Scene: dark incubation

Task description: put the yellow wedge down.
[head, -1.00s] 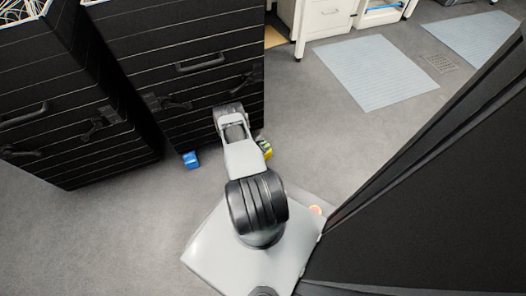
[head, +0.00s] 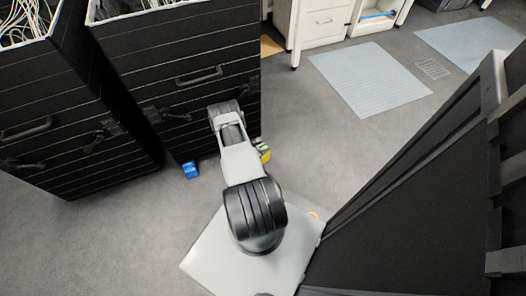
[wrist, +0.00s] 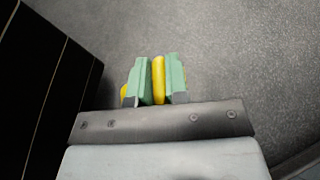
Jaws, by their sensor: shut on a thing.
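My gripper (wrist: 159,82) shows in the wrist view with two green fingers shut on the yellow wedge (wrist: 158,78). In the head view the yellow wedge (head: 265,156) shows just right of my arm, near the foot of the right black cabinet, with the gripper (head: 261,148) mostly hidden behind my arm. I cannot tell how high above the floor the wedge is.
A blue block (head: 190,170) lies on the floor by the right black cabinet (head: 180,85). Another black cabinet (head: 60,120) stands at left. Grey floor is open toward the pale mat (head: 370,78). A large dark panel (head: 400,190) rises at right.

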